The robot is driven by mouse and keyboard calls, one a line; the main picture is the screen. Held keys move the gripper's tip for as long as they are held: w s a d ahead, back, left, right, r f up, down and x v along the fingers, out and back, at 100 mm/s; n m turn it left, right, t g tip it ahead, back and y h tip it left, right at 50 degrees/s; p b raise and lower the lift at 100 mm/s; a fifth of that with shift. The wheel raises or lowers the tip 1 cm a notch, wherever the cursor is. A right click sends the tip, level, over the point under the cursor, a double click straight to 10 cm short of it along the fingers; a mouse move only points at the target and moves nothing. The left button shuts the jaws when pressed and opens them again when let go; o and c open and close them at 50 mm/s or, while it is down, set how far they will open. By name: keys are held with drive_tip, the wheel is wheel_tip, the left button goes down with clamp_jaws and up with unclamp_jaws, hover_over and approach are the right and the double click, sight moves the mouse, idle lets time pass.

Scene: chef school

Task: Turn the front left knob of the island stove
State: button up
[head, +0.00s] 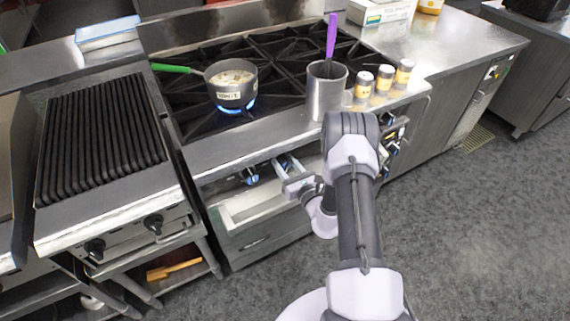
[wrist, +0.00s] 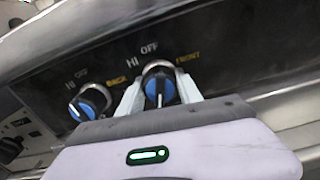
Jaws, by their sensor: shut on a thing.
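The island stove (head: 226,148) has a front panel with blue-faced knobs. In the wrist view my gripper (wrist: 160,82) is shut on the front knob (wrist: 158,88), one finger on each side of it. The words "HI", "OFF" and "FRONT" stand around this knob, and its pointer faces down in the picture, away from "OFF". A second blue knob (wrist: 88,104), marked "BACK", sits to its left, clear of the fingers; it also shows in the head view (head: 250,176).
A pot (head: 231,88) with a green handle stands on the left front burner over a blue flame. A metal container (head: 326,92) with a purple-handled utensil and three jars (head: 383,80) stand along the stove's front edge. A grill (head: 102,140) is at left; open floor (head: 480,220) is at right.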

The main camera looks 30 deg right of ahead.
idle(0.4)
drive_tip(key=o, duration=1.4)
drive_tip(key=shift+c, duration=0.2)
drive_tip(key=s+p, duration=0.4)
drive_tip(key=s, duration=1.3)
drive_tip(key=shift+s+d, duration=0.25)
drive_tip(key=shift+d, duration=0.05)
